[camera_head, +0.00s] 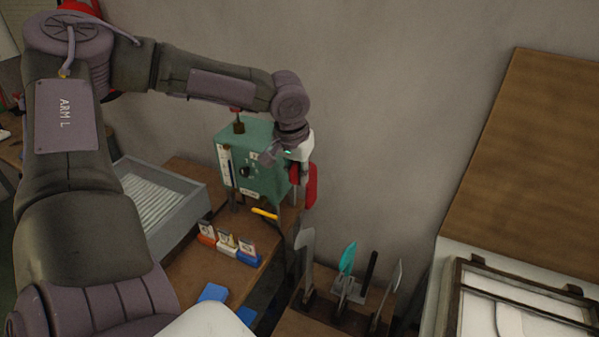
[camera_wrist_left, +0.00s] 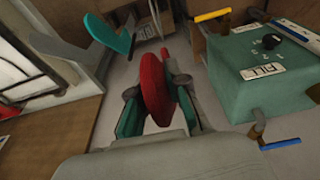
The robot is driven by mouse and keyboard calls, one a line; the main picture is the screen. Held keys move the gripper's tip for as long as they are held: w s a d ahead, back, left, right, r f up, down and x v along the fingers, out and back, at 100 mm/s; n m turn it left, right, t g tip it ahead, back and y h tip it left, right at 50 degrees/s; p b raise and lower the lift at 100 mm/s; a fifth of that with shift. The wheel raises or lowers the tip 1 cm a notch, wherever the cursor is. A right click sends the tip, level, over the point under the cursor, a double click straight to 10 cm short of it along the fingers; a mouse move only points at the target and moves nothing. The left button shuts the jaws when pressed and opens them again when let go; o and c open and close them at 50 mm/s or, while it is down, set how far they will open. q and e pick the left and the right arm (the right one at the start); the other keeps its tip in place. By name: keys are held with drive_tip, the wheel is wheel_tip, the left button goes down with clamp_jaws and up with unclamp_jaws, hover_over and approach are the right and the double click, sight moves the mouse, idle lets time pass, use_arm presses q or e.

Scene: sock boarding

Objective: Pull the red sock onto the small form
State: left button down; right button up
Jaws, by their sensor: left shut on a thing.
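My left gripper (camera_head: 296,168) is shut on the red sock (camera_head: 311,186), which hangs just right of the green machine. In the left wrist view the sock (camera_wrist_left: 155,88) sits between the two fingers (camera_wrist_left: 158,112). Several upright flat forms stand on a low wooden stand: a tall grey one (camera_head: 307,255), a teal one (camera_head: 347,259) and a narrow grey one (camera_head: 391,284). I cannot tell for sure which is the small form. The sock is apart from the forms in the head view, above and left of them. My right gripper is not in view.
The green machine (camera_head: 253,172) with a yellow handle (camera_head: 265,213) stands close to my left gripper. A grey tray (camera_head: 160,197) and small coloured card holders (camera_head: 226,244) are on the wooden table. A white bench with a dark frame (camera_head: 520,303) is at the right.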

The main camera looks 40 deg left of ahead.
use_arm(q)
drive_tip(key=b+x, duration=0.1)
drive_tip(key=x, duration=0.1)
drive_tip(key=b+x, duration=0.1)
drive_tip(key=x, duration=0.1)
drive_tip(key=b+x, duration=0.2)
drive_tip(key=shift+s+d, duration=0.15)
drive_tip(key=shift+s, duration=0.15)
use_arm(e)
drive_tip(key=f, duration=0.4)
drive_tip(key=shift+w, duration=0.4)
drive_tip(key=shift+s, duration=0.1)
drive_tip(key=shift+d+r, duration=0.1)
